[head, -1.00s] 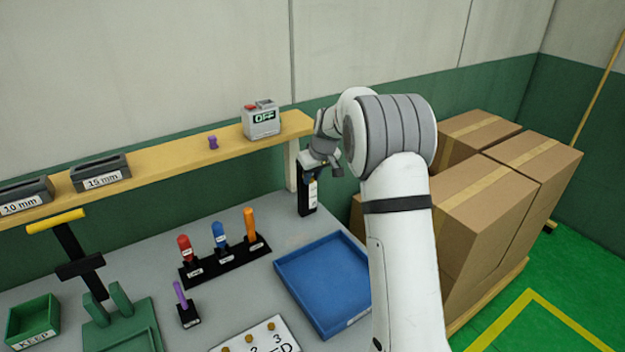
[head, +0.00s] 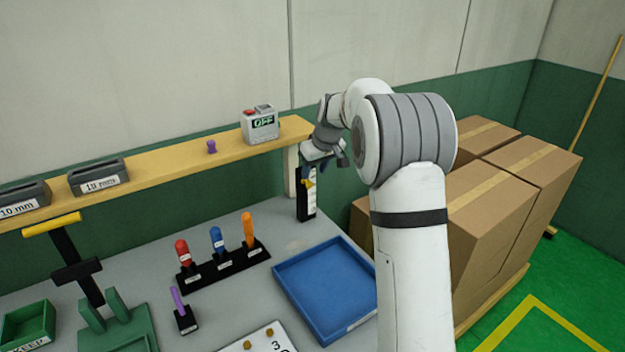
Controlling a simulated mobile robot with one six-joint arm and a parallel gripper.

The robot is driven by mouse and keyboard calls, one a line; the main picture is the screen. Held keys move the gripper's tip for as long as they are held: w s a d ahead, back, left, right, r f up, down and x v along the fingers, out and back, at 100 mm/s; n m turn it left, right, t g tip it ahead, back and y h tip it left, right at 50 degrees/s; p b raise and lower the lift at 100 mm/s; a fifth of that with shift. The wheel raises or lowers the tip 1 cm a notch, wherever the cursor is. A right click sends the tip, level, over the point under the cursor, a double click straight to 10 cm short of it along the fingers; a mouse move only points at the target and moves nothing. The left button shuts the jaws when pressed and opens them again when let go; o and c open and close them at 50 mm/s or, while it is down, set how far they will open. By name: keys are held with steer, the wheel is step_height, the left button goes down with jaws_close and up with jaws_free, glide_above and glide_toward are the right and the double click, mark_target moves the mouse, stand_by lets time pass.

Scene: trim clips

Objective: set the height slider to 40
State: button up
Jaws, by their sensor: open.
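The height slider (head: 307,205) is a black upright post with a pale scale strip, standing at the back right of the bench by the shelf's end support. A small yellow pointer (head: 309,183) shows near its top. The scale numbers are too small to read. My gripper (head: 318,163) is at the top of the post, open, partly hidden by its own wrist. I cannot tell whether the fingers touch the slider.
A blue tray (head: 325,285) lies in front. A black rack (head: 225,264) of coloured handles stands to the left. Cardboard boxes (head: 500,215) are stacked to the right.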

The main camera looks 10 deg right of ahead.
steer(key=shift+v, duration=1.35)
steer(key=s+a+r+m+h, duration=0.1)
steer(key=s+r+m, duration=0.1)
steer(key=s, duration=1.3)
steer(key=s+r+m, duration=0.1)
steer(key=s+r, duration=0.1)
steer(key=s, duration=1.3)
steer(key=s+f+m, duration=0.1)
steer(key=s+f, duration=0.3)
steer(key=s, duration=0.6)
steer(key=shift+s+d+f+m+g+h, duration=0.2)
steer(key=shift+s+m+g+h, duration=0.1)
steer(key=shift+g+h, duration=0.1)
steer(key=shift+w, duration=0.1)
